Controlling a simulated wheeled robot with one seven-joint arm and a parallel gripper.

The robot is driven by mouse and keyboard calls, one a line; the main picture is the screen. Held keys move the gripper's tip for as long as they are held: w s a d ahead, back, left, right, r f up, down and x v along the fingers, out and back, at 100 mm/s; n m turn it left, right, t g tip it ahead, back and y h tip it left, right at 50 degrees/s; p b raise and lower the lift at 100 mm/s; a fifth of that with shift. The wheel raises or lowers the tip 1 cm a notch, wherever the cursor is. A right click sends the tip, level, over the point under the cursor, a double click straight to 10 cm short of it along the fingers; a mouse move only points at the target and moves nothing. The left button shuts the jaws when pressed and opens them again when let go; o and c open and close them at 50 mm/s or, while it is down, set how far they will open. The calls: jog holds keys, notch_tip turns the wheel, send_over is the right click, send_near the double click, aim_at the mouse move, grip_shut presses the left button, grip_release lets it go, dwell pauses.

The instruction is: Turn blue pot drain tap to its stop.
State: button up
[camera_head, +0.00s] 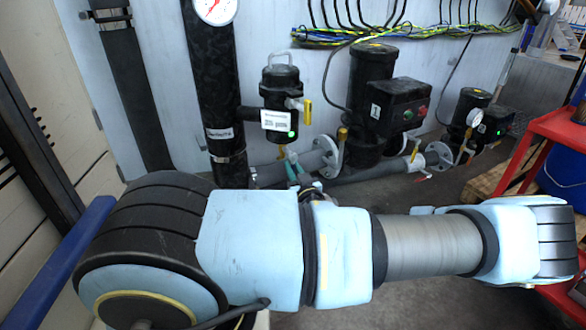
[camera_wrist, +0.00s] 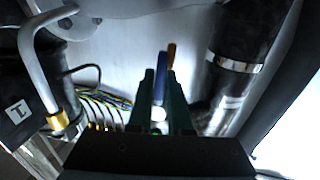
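The pot (camera_head: 281,92) is a black upright canister with a wire handle, a white label and a green light in the head view. A small yellow part (camera_head: 281,152) shows under it. My gripper (camera_head: 292,172), with teal fingers, is just below the pot, mostly behind my arm. In the wrist view, my gripper (camera_wrist: 162,85) has its two dark green fingers a little apart. A narrow blue piece, likely the tap handle (camera_wrist: 162,66), shows between the fingertips, with an orange piece (camera_wrist: 171,54) beside it. I cannot tell whether the fingers touch the blue piece.
A thick black pipe with a gauge (camera_head: 216,8) stands left of the pot. A grey pipe with a flange (camera_head: 326,157) runs low beside it. A black pump with a motor box (camera_head: 400,103) stands to the right. A red cart (camera_head: 562,127) is at the far right.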

grip_shut()
jog(key=shift+d+f, duration=0.1)
dwell(1.1)
jog(key=d+r+n+y+b, duration=0.1)
jog(key=n+b, duration=0.4)
jog(key=n, duration=0.1)
jog(key=w+d+r+n+y+b, duration=0.1)
jog(key=n+b, duration=0.5)
jog(key=n, duration=0.1)
jog(key=d+r+n+t+y+b, duration=0.1)
jog(key=n+y+b, duration=0.1)
jog(key=n+b, duration=0.4)
jog(key=shift+w+d+r+n, duration=0.1)
jog(key=shift+w+r+n, duration=0.25)
jog(key=shift+n, duration=0.35)
jog(key=shift+r, duration=0.1)
jog(key=o, duration=0.6)
grip_release()
jog(key=shift+c, duration=0.2)
jog(key=shift+s, duration=0.1)
jog(key=v, duration=1)
jog(key=shift+s+d, duration=0.25)
jog(key=shift+s, duration=0.05)
